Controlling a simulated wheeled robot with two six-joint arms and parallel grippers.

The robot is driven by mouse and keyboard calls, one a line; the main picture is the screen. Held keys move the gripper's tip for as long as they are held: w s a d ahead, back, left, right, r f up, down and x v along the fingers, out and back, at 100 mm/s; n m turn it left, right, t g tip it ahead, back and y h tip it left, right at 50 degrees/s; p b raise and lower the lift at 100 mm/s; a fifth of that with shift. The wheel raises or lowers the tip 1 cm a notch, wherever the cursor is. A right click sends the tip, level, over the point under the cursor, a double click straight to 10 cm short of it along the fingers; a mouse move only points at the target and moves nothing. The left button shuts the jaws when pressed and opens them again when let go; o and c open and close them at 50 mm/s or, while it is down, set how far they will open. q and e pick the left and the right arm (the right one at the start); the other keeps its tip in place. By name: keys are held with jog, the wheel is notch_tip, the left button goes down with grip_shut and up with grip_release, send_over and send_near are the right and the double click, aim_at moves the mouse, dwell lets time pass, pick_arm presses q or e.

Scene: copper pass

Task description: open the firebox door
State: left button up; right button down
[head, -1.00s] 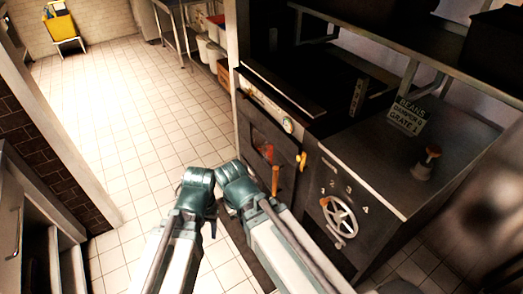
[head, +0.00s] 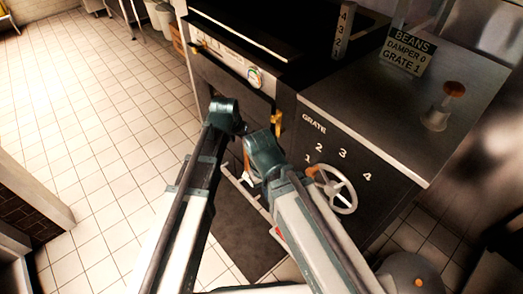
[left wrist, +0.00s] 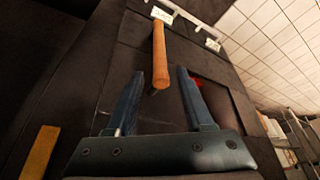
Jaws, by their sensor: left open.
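The dark firebox door (head: 238,97) is on the stove's front, partly hidden by my arm; it appears shut. An orange upright handle (head: 277,123) is at its right side. A wooden bar (left wrist: 159,55) rises from a pale bracket (left wrist: 162,15) lower on the front. My left gripper (left wrist: 161,76) is open, its fingers on either side of the wooden bar's near end, apart from it. In the head view the left gripper (head: 243,135) is mostly hidden among my arm links. I do not see the right gripper.
A spoked wheel (head: 335,190) with numbers around it is on the front at right. A sign (head: 408,52) and a wooden-knobbed tool (head: 437,108) stand on the stove top (head: 365,105). A dark mat (head: 235,235) lies below. The tiled floor at left is clear.

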pick_arm(q)
jog(key=shift+w+d+f, duration=0.15)
jog(key=shift+w+d, duration=0.1)
jog(key=shift+w, duration=0.15)
jog(key=shift+f, duration=0.1)
jog(key=b+x, duration=1.2)
jog(key=x, duration=0.1)
jog(key=shift+w+f+b, duration=0.15)
jog(key=shift+f+b, duration=0.15)
jog(key=shift+b, duration=0.1)
jog(key=shift+r, duration=0.1)
grip_shut()
dwell(0.7)
